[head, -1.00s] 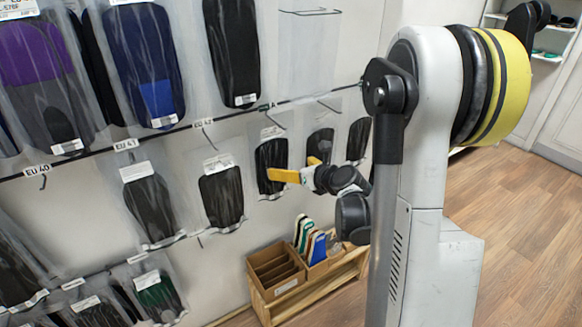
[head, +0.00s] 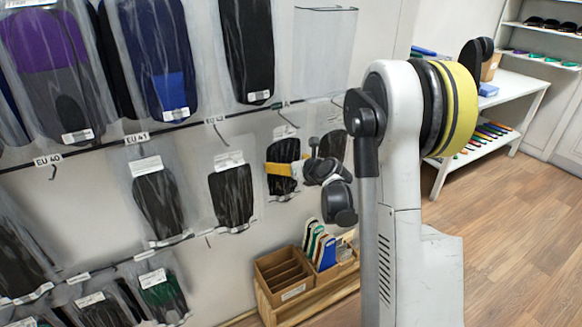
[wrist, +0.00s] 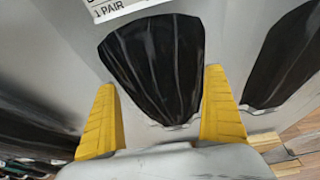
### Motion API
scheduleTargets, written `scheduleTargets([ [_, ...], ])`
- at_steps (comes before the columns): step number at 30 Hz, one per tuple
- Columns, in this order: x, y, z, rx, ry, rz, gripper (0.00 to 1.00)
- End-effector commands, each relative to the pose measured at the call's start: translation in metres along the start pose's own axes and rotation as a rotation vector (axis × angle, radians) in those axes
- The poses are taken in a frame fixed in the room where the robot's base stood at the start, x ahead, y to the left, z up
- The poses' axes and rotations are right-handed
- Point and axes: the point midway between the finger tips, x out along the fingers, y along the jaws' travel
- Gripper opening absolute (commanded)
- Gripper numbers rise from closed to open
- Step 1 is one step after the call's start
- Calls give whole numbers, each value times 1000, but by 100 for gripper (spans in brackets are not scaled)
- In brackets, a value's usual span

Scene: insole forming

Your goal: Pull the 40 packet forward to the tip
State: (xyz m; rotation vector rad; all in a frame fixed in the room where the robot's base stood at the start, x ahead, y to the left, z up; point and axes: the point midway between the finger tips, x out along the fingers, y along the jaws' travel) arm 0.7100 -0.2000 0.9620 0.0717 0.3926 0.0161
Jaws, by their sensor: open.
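My gripper (head: 285,169) is open in front of a clear packet with a black insole (head: 284,151) in the middle row, right of centre. In the wrist view, my two yellow fingers (wrist: 158,122) stand to either side of the lower part of a black insole packet (wrist: 157,65). Its white label reads "1 PAIR"; the size is out of the frame. I cannot tell if the fingers touch it. The EU 40 tag (head: 48,160) is on the rail at the left, above a hook that looks bare. I cannot tell which packet is the 40 one.
Other packets hang close by: one (head: 231,195) to the left, another (wrist: 282,55) just right of my fingers. A wooden rack with a cardboard box (head: 283,275) and upright insoles (head: 318,245) stands below. A white shelf table (head: 505,95) is at the back right.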

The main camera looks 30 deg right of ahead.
Motion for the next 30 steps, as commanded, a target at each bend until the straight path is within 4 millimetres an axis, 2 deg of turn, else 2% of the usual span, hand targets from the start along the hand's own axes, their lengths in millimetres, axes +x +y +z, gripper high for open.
scheduleTargets([
  [8,1,0,0,0,0,0,100],
  [9,1,0,0,0,0,0,94],
  [11,1,0,0,0,0,0,76],
  [12,1,0,0,0,0,0,63],
  [14,1,0,0,0,0,0,45],
  [30,-2,-2,-1,-1,0,2,43],
])
